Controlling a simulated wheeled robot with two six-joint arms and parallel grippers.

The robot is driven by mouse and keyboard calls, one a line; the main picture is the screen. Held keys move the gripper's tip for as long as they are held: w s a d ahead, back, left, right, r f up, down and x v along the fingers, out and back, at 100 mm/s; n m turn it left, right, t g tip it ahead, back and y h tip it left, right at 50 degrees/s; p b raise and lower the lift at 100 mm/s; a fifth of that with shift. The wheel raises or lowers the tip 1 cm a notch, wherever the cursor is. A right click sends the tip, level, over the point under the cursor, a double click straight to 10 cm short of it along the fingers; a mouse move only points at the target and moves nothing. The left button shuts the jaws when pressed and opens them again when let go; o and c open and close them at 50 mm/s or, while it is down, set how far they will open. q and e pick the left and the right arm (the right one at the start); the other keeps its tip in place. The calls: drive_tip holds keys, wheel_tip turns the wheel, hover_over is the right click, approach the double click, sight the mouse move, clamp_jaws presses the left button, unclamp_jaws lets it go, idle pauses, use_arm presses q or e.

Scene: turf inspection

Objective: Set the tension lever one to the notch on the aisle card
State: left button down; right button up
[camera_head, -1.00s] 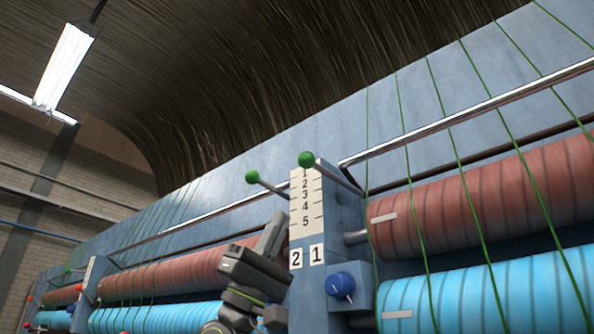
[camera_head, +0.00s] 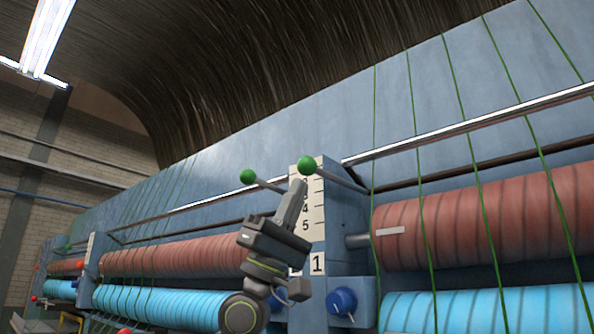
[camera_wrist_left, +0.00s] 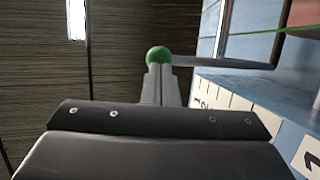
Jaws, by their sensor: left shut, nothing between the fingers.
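The tension lever one, with a green knob (camera_head: 306,166), stands at the top of a blue post above the plate marked 1 (camera_head: 317,264). Its knob (camera_wrist_left: 158,56) shows in the left wrist view at the fingertips, with its rod running right. My left gripper (camera_head: 300,184) is shut and empty, its tips just below this knob; whether they touch it I cannot tell. The white notch scale (camera_head: 316,215) is partly hidden by the gripper; 4 and 5 show. The aisle card is not in view. My right gripper is not in view.
A second green-knobbed lever (camera_head: 247,176) stands just left. A blue dial (camera_head: 342,301) sits low on the post. Red rolls (camera_head: 470,215) and cyan rolls (camera_head: 450,312) with green yarns flank the post. A metal rail (camera_head: 450,131) runs above the rolls.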

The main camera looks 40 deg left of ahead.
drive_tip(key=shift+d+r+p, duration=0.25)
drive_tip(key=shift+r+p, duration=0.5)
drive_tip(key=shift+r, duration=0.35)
